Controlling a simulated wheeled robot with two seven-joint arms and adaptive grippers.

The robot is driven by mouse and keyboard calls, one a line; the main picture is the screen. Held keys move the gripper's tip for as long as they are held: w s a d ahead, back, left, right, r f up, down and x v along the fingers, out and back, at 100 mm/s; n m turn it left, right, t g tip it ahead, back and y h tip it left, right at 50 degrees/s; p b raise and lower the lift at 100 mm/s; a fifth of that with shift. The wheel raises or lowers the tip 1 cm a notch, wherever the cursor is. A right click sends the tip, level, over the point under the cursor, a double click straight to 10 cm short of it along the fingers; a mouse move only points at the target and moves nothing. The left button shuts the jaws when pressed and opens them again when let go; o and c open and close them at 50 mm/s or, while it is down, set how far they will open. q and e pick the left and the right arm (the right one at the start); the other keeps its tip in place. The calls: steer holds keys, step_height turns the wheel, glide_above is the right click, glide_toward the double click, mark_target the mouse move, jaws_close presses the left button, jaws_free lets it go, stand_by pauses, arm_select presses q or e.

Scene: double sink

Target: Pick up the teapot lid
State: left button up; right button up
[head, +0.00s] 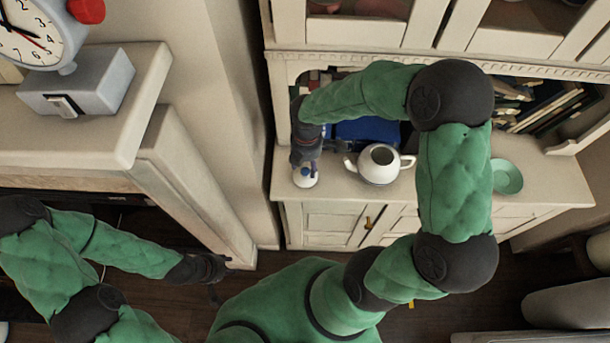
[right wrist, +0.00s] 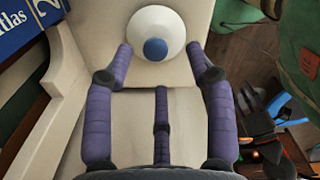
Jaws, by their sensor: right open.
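The teapot lid (head: 305,178) is white with a blue knob and lies on the cabinet top, left of the teapot. The white teapot (head: 381,164) stands upright with its top opening uncovered. My right gripper (head: 306,163) is at the lid. In the right wrist view its purple fingers are spread open, with the tips of my right gripper (right wrist: 158,57) on either side of the lid's near edge. The lid (right wrist: 156,32) shows there with its knob between the tips; contact cannot be told. My left gripper (head: 217,277) is low at the left, far from the lid, its fingers apart and empty.
A green dish (head: 507,176) sits right of the teapot, beyond my right arm. A blue atlas (right wrist: 22,25) lies close left of the lid in the right wrist view. The counter's front edge is near.

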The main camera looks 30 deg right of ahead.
mark_target(305, 170)
steer(key=f, duration=0.1)
steer(key=f+b, duration=0.1)
steer(key=f, duration=0.1)
steer(key=f+b, duration=0.1)
steer(key=f, duration=0.1)
steer(key=shift+w+f, duration=0.1)
steer(key=shift+w, duration=0.2)
jaws_close()
